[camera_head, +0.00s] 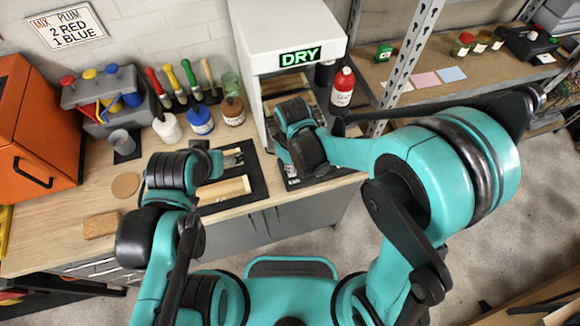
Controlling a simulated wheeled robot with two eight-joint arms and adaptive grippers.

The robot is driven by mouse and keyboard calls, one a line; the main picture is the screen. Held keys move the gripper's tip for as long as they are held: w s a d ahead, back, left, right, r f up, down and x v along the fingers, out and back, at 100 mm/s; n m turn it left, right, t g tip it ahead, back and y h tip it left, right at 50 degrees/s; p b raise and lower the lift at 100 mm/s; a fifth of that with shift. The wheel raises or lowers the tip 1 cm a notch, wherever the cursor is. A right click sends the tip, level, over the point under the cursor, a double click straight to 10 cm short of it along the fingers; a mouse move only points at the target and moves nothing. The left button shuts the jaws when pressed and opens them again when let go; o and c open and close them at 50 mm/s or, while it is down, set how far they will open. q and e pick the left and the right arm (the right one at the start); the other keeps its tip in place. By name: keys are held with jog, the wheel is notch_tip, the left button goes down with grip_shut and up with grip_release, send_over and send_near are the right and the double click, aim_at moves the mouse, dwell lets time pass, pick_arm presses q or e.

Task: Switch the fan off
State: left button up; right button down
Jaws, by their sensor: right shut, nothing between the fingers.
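The fan itself cannot be made out. A white box (284,30) with a lit green "DRY" sign (300,57) stands at the back of the bench, with an open front. No switch can be told in this view. My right wrist is in front of the box and hides part of its opening. My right gripper (338,125) is small and dark by the box's right front edge, below the red bottle. It is shut and empty; contact cannot be told. My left gripper (234,156) is over the black mat left of the box, its fingers too small to read.
A red bottle (342,88) stands right of the box, near a metal shelf post (408,60). Paint jars (200,121), brushes and a grey caddy (104,100) stand left. An orange cabinet (40,120) is at far left. A wooden block (102,225) lies on the bench.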

jog(key=shift+r+p, duration=2.2)
jog(key=shift+r, duration=1.05)
jog(key=s+d+m+t+b, duration=0.2)
jog(key=d+b, duration=0.4)
jog(key=d, duration=0.3)
jog(key=s+d+r+m+t+b, duration=0.1)
jog(key=s+d+m+t+b, duration=0.2)
jog(key=d+m+t+b, duration=0.2)
jog(key=d+m+b, duration=0.1)
jog(key=d+m, duration=0.1)
jog(key=d, duration=0.1)
jog(key=shift+d+r+m, duration=0.25)
jog(key=shift+d+m, duration=0.05)
jog(key=shift+d, duration=0.1)
jog(key=shift+s, duration=0.1)
